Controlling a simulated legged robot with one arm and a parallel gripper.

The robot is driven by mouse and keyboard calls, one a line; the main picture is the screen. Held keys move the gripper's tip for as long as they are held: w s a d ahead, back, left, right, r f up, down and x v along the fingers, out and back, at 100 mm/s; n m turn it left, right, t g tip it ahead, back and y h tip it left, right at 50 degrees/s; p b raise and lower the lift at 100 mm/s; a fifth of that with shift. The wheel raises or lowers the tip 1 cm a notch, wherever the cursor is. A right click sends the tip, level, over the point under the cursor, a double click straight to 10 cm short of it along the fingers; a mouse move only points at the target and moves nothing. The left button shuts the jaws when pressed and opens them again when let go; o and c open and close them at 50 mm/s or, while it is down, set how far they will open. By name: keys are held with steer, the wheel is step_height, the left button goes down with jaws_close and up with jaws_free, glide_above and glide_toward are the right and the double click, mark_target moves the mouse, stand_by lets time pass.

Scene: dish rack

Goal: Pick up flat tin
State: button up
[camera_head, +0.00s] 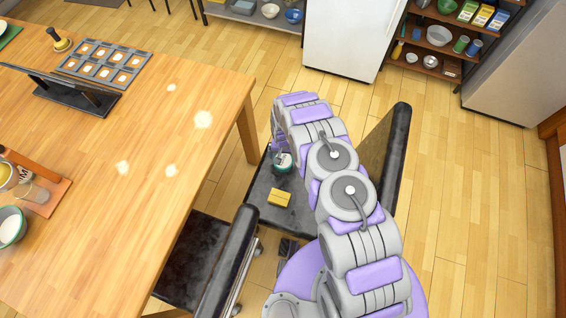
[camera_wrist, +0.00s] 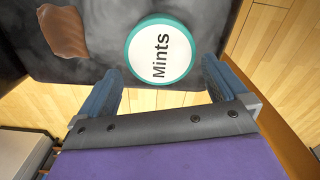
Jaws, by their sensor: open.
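In the head view the tin (camera_head: 283,161) shows small on the same dark surface, beside my arm. My gripper (camera_wrist: 160,68) is open, with one blue finger to the left of the tin and one to the right. The fingertips reach about the tin's near side; I cannot tell whether they touch it. In the head view my arm largely hides the gripper.
A brown patch or object (camera_wrist: 62,30) shows in the wrist view. A wooden table (camera_head: 150,170) stands to the left, and a dark upright panel (camera_head: 395,150) rises to the right. Open wooden floor (camera_head: 460,200) lies further right.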

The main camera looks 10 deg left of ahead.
mark_target(283, 160)
steer(key=f, duration=0.1)
steer(key=f+b, duration=0.1)
steer(key=f, duration=0.2)
steer(key=shift+s, duration=0.3)
steer(key=shift+w+a+f+b, duration=0.1)
steer(key=shift+f+b, duration=0.25)
steer(key=shift+f, duration=0.1)
steer(key=shift+r, duration=0.1)
steer(key=c, duration=0.8)
